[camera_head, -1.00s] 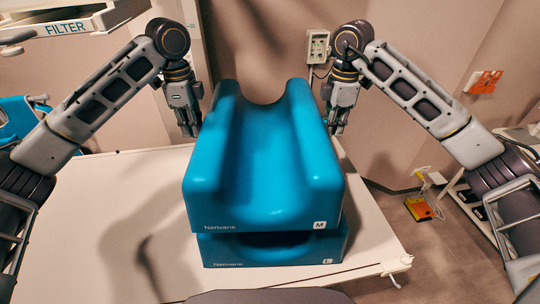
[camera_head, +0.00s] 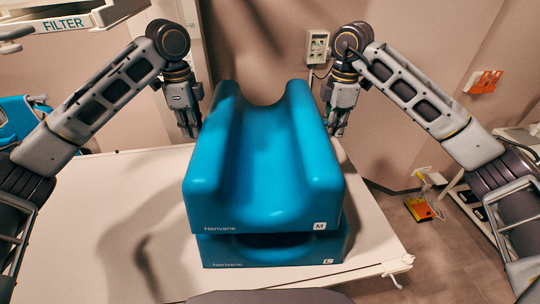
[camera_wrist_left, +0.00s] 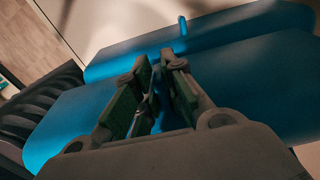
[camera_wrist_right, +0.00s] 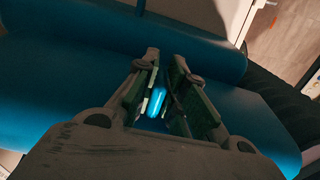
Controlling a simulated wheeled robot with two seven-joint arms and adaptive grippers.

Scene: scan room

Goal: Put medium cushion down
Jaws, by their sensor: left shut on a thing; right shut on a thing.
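The medium cushion (camera_head: 268,150), blue with a trough down its middle and an M label, is level on top of the blue large cushion (camera_head: 280,254), marked L. I cannot tell whether they touch everywhere. My left gripper (camera_head: 189,131) is at the medium cushion's far left side, and my right gripper (camera_head: 336,130) at its far right side. In the left wrist view the fingers (camera_wrist_left: 158,100) close on a blue part, mostly hidden. In the right wrist view the fingers (camera_wrist_right: 160,95) close on a small blue tab (camera_wrist_right: 156,102).
The cushions stand on a white table (camera_head: 100,225) with free room to the left. A wall socket box (camera_head: 317,47) is behind. An orange item (camera_head: 419,209) lies on the floor at right.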

